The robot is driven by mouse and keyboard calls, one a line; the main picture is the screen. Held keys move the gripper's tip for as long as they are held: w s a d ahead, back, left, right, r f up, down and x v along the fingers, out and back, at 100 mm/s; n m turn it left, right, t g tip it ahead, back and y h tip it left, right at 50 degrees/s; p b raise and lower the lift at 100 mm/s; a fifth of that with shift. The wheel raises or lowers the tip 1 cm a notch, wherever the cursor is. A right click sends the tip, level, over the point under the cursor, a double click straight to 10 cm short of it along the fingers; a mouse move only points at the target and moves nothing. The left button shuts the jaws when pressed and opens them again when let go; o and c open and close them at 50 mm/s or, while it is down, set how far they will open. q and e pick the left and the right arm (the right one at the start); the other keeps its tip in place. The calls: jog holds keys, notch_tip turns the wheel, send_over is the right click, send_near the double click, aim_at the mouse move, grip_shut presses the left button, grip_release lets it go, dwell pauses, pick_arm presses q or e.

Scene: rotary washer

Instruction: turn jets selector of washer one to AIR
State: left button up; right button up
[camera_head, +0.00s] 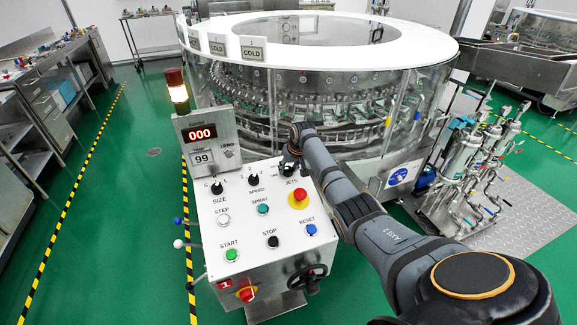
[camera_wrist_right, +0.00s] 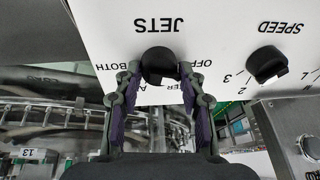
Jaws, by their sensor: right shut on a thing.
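The white control panel (camera_head: 240,215) of the washer stands in the middle of the head view. Its black JETS selector (camera_wrist_right: 160,62) shows in the right wrist view, with the JETS label upside down in the picture. My right gripper (camera_wrist_right: 161,75) is shut on the JETS selector, one finger on each side. BOTH and OFF show beside the fingers; the other position labels are partly hidden, and I cannot read the knob's pointer. In the head view my right gripper (camera_head: 290,165) covers most of the selector at the panel's top right. My left gripper is not in view.
The SPEED knob (camera_wrist_right: 266,64) is beside the JETS selector. A red emergency button (camera_head: 299,198) stands up just below it. The SPRAY button (camera_head: 263,209) and SIZE knob (camera_head: 217,188) are farther left. The round washer (camera_head: 310,95) rises behind the panel.

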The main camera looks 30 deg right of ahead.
jog(key=m+p, duration=0.2)
jog(key=shift+r+m+p, duration=0.25)
jog(key=shift+m+p, duration=0.05)
jog(key=shift+p, duration=0.05)
jog(key=shift+s+m+h+p, duration=0.1)
jog(key=shift+m+h+p, duration=0.3)
jog(key=shift+m+p, duration=0.4)
jog(key=m+p, duration=0.1)
jog(key=m, duration=0.2)
jog(key=shift+f, duration=0.15)
jog(key=m+p, duration=0.1)
jog(key=m, duration=0.1)
jog(key=shift+f+m+h, duration=0.1)
jog(key=shift+m+h, duration=0.2)
jog(key=shift+m, duration=0.1)
jog(key=m, duration=0.2)
jog(key=shift+s+f+m+p, duration=0.1)
jog(key=shift+m+p, duration=0.2)
jog(key=m, duration=0.2)
jog(key=shift+f+m+g+h, duration=0.1)
jog(key=shift+m+g+h, duration=0.2)
jog(key=shift+m+g, duration=0.1)
jog(key=shift+o, duration=0.2)
jog(key=m+g+b, duration=0.1)
jog(key=m, duration=0.4)
jog(key=shift+s+a+f+m+b, duration=0.1)
jog(key=shift+m+b, duration=0.25)
jog(key=shift+m, duration=0.05)
